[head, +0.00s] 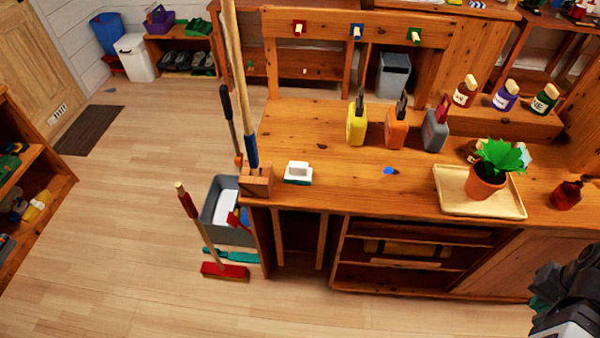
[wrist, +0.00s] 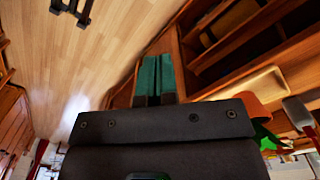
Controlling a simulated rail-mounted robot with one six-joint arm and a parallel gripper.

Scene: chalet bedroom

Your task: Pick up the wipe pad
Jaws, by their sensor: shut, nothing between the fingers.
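The wipe pad (head: 298,173), a small block with a white top and a teal base, lies near the left end of the wooden workbench, beside a wooden holder block. I cannot make it out in the wrist view. My gripper (head: 539,303) is at the lower right of the head view, in front of the bench and far from the pad. In the wrist view my gripper's teal fingers (wrist: 154,64) are together with nothing between them.
The workbench (head: 330,120) holds yellow, orange and grey bottles, and a tray (head: 450,192) with a potted plant (head: 486,182). A blue spot (head: 388,171) lies mid-bench. The floor in front is open.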

